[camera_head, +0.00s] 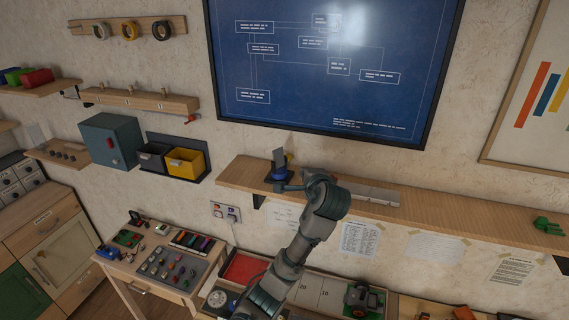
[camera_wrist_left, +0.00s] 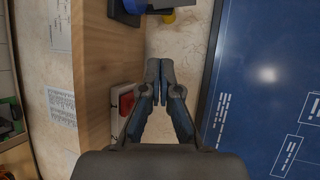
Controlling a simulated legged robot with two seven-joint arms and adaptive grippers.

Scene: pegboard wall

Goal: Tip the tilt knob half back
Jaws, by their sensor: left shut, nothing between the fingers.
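A small device with a blue base and an upright grey plate (camera_head: 279,172) stands on the wooden wall shelf. I cannot make out a tilt knob on it for certain; it may be part of this device. There, part of a dark and blue thing (camera_wrist_left: 127,12), likely the same device, shows at the top, apart from the fingertips. My right gripper is in neither view.
The wooden shelf (camera_head: 436,207) runs right below a blue wall screen (camera_head: 300,75). A red and white object (camera_wrist_left: 124,103) lies on the shelf beside my fingers in the wrist view. A yellow bin (camera_head: 185,162) hangs at left. A workbench with panels (camera_head: 165,262) stands below.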

